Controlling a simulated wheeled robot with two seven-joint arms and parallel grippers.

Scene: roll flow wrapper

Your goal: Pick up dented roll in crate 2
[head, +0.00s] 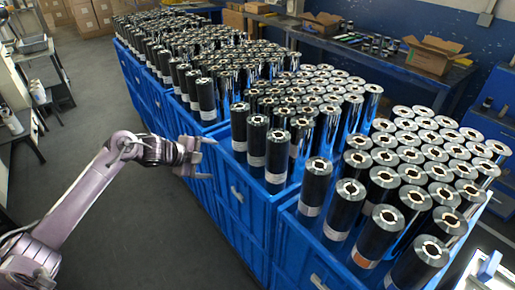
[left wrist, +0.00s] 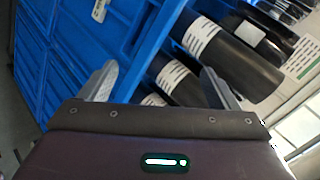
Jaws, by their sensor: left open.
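Black rolls with bright metallic ends and pale labels stand upright in a row of blue crates (head: 240,185). No crate number is readable, so I cannot tell which is crate 2. No dent can be made out on any roll. One roll in the nearest crate (head: 303,262) has an orange label (head: 365,258). My left gripper (head: 211,158) is open and empty, beside the left side of the crate row, apart from the rolls. In the left wrist view the open fingers (left wrist: 160,82) frame the blue crate wall (left wrist: 60,70) and dark labelled rolls (left wrist: 240,60). My right gripper is not in view.
A bench (head: 370,62) with an open cardboard box (head: 432,54) stands along the back wall. Cardboard boxes (head: 80,16) are stacked at the far left. The grey floor (head: 90,110) left of the crates is clear. A workbench edge shows at the left.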

